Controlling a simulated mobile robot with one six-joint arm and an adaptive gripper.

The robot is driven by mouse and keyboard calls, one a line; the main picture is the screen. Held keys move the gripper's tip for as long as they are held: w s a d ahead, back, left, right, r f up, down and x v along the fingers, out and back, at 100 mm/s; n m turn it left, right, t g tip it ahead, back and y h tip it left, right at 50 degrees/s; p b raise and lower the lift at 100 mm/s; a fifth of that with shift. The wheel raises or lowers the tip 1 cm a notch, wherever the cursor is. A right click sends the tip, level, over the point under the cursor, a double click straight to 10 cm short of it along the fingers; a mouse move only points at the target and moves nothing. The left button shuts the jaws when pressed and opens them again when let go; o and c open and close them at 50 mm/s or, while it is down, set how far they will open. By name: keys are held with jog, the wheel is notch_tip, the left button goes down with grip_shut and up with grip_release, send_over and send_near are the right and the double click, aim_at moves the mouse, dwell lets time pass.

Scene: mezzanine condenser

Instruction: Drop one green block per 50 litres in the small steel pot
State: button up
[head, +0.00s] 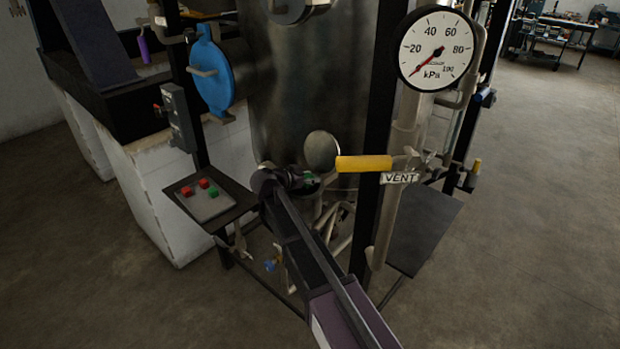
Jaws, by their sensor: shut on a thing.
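My gripper (303,180) is at the front of the big steel vessel, with my arm reaching up from the lower right. It is shut on a small green block (309,181), only partly visible between the fingers. A dark round opening, which may be the small steel pot, lies just under the gripper; my gripper and arm hide most of it. A round steel disc (321,151), perhaps a raised lid, stands just behind. On the left, a grey tray (208,210) holds two red blocks (195,187) and one green block (212,192).
A dial (436,48) marked in kPa has its red needle near the low end; no litre scale is readable. A yellow lever (363,164) by a VENT label (399,178) juts out right of the gripper. Dark posts and pipes surround it. Floor at right is clear.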

jog(key=o, duration=1.2)
jog(key=shift+r, duration=0.1)
